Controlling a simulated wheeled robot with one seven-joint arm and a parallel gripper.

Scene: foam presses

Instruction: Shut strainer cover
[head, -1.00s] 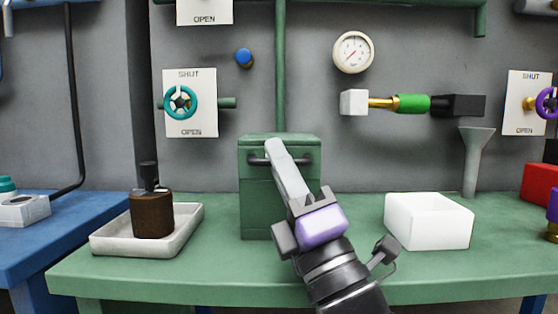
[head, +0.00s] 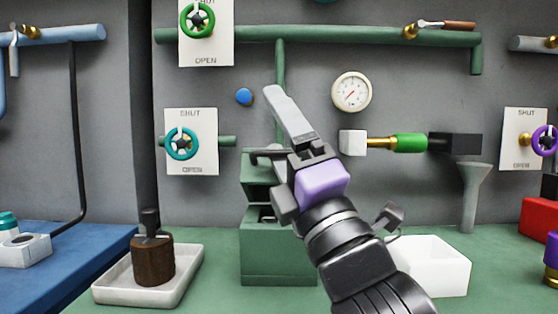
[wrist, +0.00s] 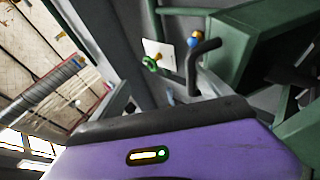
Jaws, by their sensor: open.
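The green strainer box (head: 278,262) stands on the green bench. Its green cover (head: 258,170) is raised and tilted, with a dark gap between it and the box. The cover's black bar handle (head: 266,153) is at its front, partly hidden by my gripper. My gripper (head: 285,108) is open, with its pale fingers pointing up and left in front of the cover. In the wrist view the handle (wrist: 205,48) shows close to the fingers, below the cover (wrist: 262,35); I cannot tell whether they touch.
A grey tray (head: 105,292) with a brown, black-topped object (head: 153,260) stands to the left. Pipes, valve plates and a gauge (head: 351,92) are on the wall behind.

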